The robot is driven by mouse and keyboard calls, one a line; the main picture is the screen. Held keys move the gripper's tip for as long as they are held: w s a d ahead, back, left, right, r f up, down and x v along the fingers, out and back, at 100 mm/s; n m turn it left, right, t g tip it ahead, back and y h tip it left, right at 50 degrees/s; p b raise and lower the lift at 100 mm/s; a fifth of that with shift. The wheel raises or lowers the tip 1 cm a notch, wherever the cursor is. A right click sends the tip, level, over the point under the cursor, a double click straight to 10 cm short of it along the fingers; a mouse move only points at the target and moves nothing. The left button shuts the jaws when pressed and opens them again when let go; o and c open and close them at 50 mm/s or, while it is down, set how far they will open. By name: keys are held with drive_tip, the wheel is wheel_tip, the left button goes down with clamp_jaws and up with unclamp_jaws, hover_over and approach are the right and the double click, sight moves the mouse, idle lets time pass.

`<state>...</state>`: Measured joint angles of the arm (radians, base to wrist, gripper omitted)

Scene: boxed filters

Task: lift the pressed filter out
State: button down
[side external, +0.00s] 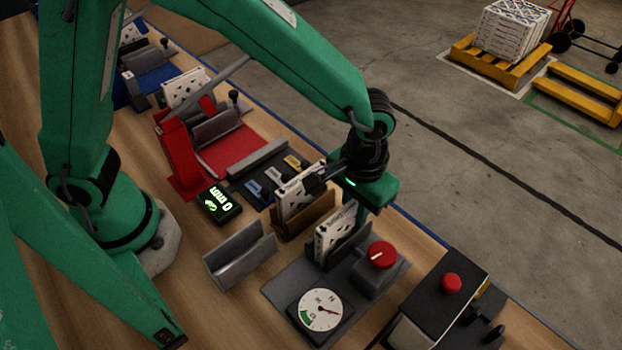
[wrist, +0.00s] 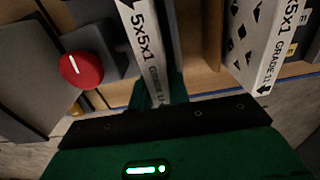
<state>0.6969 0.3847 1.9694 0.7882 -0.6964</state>
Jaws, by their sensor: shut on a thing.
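A white boxed filter (side external: 333,236) stands upright at the grey station (side external: 285,285) with the red knob (side external: 381,255) and a round dial (side external: 320,310). My gripper (side external: 360,215) is over its right end and shut on it. In the wrist view my gripper (wrist: 158,98) has the filter's edge (wrist: 143,35), printed "5x5x1", between its fingers, and the red knob (wrist: 82,69) is to the left. The filter's lower edge is hidden by the station's dark plate, so I cannot tell whether it is raised.
A second white filter (side external: 294,196) stands close by in a brown holder (side external: 305,221); it also shows in the wrist view (wrist: 262,45). An empty grey rack (side external: 240,256) is to the left. A black box with a red button (side external: 452,283) stands at right. A display (side external: 218,203) is left.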

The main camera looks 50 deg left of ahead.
wheel_tip(320, 180, up, 10)
drive_tip(key=shift+f, duration=0.1)
idle(0.4)
drive_tip(key=shift+s, duration=0.1)
idle(0.5)
